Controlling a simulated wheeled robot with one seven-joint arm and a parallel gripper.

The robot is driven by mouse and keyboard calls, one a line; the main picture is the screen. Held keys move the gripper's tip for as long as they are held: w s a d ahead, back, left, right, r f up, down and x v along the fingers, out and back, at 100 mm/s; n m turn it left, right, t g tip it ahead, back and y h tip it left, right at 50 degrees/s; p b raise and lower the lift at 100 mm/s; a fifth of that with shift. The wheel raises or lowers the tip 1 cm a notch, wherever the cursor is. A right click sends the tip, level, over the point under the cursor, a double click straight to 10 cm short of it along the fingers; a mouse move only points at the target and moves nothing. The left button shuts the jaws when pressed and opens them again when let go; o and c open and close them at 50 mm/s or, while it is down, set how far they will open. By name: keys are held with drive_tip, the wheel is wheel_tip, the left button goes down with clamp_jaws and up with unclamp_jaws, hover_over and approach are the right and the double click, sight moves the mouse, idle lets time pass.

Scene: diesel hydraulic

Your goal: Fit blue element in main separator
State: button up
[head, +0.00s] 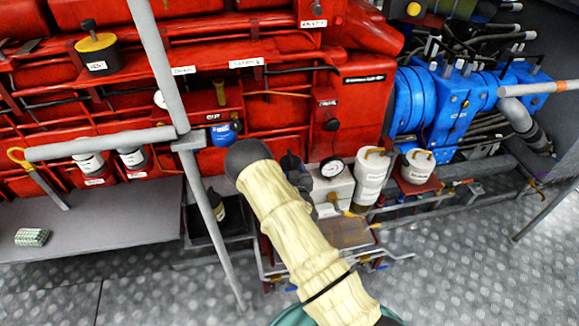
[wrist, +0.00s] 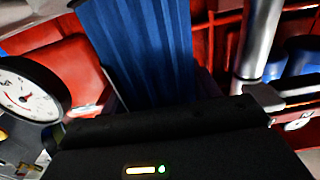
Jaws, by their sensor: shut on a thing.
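My gripper (wrist: 165,112) is shut on the blue element (wrist: 140,50), a ribbed blue piece that rises from the jaws in the wrist view. In the head view my arm hides the held element and most of the gripper. Two white canisters stand right of my arm: a taller one (head: 370,182) beside the gauge and a shorter one (head: 417,167) on a red base. I cannot tell which of them, if either, is the main separator. The held element's lower end is hidden behind the dark jaws.
A round pressure gauge (head: 332,168) stands close to my gripper and shows large in the wrist view (wrist: 28,95). A grey railing (head: 160,70) crosses in front of the red engine (head: 270,110). A low tray (head: 345,233) sits below. Metal floor at right is clear.

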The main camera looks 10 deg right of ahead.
drive_tip(key=shift+f+b, duration=2.2)
drive_tip(key=shift+f, duration=0.65)
drive_tip(key=o, duration=1.2)
drive_tip(key=shift+c, duration=0.2)
drive_tip(key=shift+s, duration=0.1)
drive_tip(key=s+b, duration=0.2)
drive_tip(key=s, duration=1.5)
drive_tip(key=shift+s, duration=0.15)
